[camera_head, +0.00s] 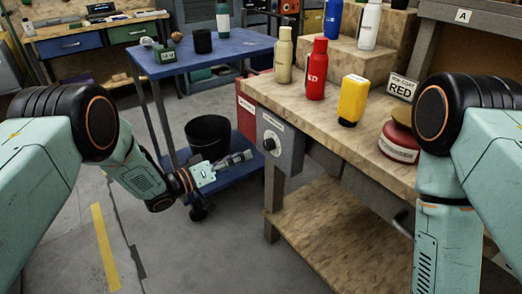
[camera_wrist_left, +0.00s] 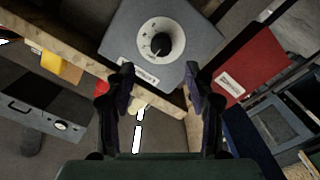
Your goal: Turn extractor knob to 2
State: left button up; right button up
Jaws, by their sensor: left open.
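The extractor knob (camera_head: 269,144) is a small black knob on a white dial, on the front of a grey box (camera_head: 290,148) fixed to the workbench's left end. In the left wrist view the knob (camera_wrist_left: 161,46) sits ahead, above the space between my fingertips, and the grey box (camera_wrist_left: 195,42) carries a white label. The dial marks are too small to read. My left gripper (camera_head: 243,157) is open and empty, left of the knob and apart from it; its two dark fingers (camera_wrist_left: 160,78) show in the wrist view. My right gripper is out of the head view.
The wooden workbench (camera_head: 330,120) holds a beige, a red (camera_head: 317,70) and a yellow bottle (camera_head: 353,99) above the box. A red box (camera_head: 247,117) hangs beside the grey one. A blue cart (camera_head: 215,52) with a black bin (camera_head: 208,135) stands behind my left gripper.

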aim_at(266, 146)
pick_arm(q)
jog(key=b+x, duration=0.2)
jog(key=x, duration=0.4)
jog(key=shift+w+d+f, duration=0.15)
jog(key=shift+w+d, duration=0.05)
jog(key=shift+d, duration=0.05)
jog(key=shift+w+d+b, duration=0.3)
jog(key=shift+w+d, duration=0.1)
grip_shut()
